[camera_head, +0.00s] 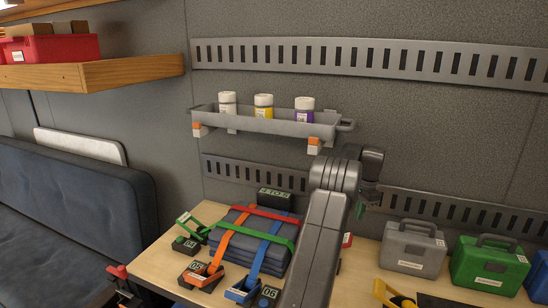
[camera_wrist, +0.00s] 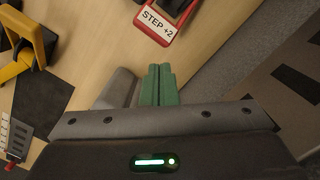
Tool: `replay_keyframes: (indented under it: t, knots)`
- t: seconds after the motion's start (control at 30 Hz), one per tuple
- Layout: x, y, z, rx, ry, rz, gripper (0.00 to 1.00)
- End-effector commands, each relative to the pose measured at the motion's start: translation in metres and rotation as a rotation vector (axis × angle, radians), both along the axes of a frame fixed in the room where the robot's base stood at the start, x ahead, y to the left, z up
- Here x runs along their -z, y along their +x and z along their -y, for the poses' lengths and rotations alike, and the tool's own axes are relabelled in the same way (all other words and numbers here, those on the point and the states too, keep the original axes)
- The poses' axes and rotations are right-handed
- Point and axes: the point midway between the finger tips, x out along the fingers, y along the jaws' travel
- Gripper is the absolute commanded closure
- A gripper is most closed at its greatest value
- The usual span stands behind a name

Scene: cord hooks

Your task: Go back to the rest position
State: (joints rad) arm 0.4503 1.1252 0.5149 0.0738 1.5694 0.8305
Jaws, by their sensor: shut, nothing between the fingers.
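My gripper (camera_wrist: 158,85) shows in the wrist view with its green fingers together and nothing between them. In the head view my gripper (camera_head: 361,210) hangs at the end of my raised arm, above the right part of the wooden table (camera_head: 344,289). A dark folded stack (camera_head: 236,255) lies on the table to its left, crossed by red, green, orange and blue straps. My arm hides part of the table and wall behind it.
A grey wall tray (camera_head: 262,121) holds three white-capped containers. A grey case (camera_head: 412,248) and a green case (camera_head: 488,265) stand at right. A red-framed "STEP +2" label (camera_wrist: 158,20) and a yellow-and-black object (camera_wrist: 28,42) lie on the table. A blue padded seat (camera_head: 75,200) is at left.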

Motion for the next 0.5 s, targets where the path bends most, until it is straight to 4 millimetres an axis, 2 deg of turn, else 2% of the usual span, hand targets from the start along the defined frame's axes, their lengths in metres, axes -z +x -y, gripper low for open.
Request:
replay_keyframes:
  t: [0.23, 0.3, 0.5]
  knots:
    - [0.050, -0.003, -0.006, 0.000, 0.003, -0.005, 1.00]
    - [0.040, -0.003, -0.014, -0.002, 0.001, -0.001, 1.00]
    - [0.038, -0.010, -0.032, -0.001, 0.001, -0.002, 1.00]
